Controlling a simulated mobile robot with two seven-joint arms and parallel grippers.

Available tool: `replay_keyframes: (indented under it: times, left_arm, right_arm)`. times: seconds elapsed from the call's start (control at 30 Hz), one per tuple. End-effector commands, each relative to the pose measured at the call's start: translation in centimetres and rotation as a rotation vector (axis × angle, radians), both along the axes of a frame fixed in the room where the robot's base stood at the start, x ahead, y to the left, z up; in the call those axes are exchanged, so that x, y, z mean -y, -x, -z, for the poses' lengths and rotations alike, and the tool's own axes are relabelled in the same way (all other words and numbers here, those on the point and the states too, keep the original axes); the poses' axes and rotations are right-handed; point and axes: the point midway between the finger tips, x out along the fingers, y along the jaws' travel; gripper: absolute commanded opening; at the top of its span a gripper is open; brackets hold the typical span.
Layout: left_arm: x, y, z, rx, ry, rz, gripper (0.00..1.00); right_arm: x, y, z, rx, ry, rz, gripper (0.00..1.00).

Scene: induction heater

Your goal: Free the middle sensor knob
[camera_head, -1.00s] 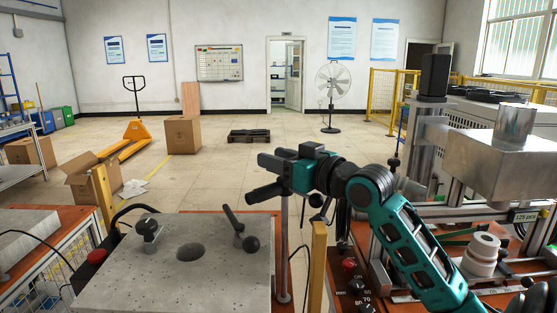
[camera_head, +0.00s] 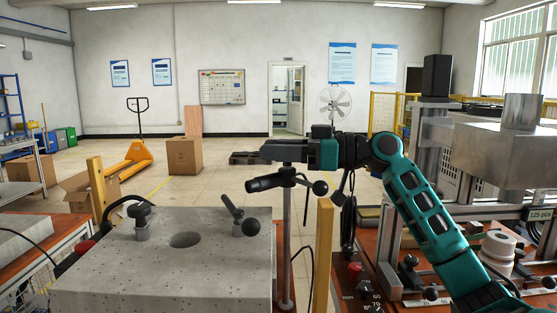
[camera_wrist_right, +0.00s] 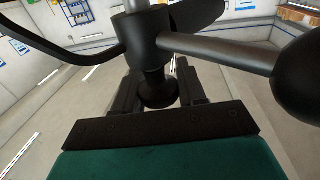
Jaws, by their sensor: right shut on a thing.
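A dark cylindrical sensor (camera_head: 265,184) sits on a thin grey post (camera_head: 287,240) at the middle of the head view. A black ball knob (camera_head: 320,188) sticks out to its right; a large dark ball also shows at the right edge of the right wrist view (camera_wrist_right: 300,80). My right gripper (camera_head: 274,151) is level, just above the sensor. In the right wrist view its fingers (camera_wrist_right: 158,98) are shut on a small black knob (camera_wrist_right: 157,88) below a dark hub (camera_wrist_right: 146,38) with a grey rod. The fingers hide part of this knob. My left gripper is out of view.
A grey perforated plate (camera_head: 150,285) with a round hole and two black-knobbed clamps lies at left. A wooden post (camera_head: 322,250) stands close right of the sensor post. A metal block machine (camera_head: 500,150) and white rollers (camera_head: 497,250) stand at right.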

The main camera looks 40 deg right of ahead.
Motion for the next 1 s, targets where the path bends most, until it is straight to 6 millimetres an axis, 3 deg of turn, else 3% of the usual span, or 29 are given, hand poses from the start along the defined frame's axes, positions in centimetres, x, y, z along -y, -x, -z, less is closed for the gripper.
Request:
replay_keyframes:
  times: [0.43,0.7,1.0]
  left_arm:
    - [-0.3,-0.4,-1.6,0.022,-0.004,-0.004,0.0]
    - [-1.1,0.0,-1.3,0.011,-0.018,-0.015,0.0]
    - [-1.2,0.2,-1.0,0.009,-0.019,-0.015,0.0]
  right_arm:
    - [-0.4,0.5,-0.5,0.002,-0.009,-0.429,0.1]
    - [-0.6,1.0,-0.3,-0.001,-0.005,-0.666,0.1]
    - [-0.6,1.3,-0.1,-0.003,-0.001,-0.821,0.1]
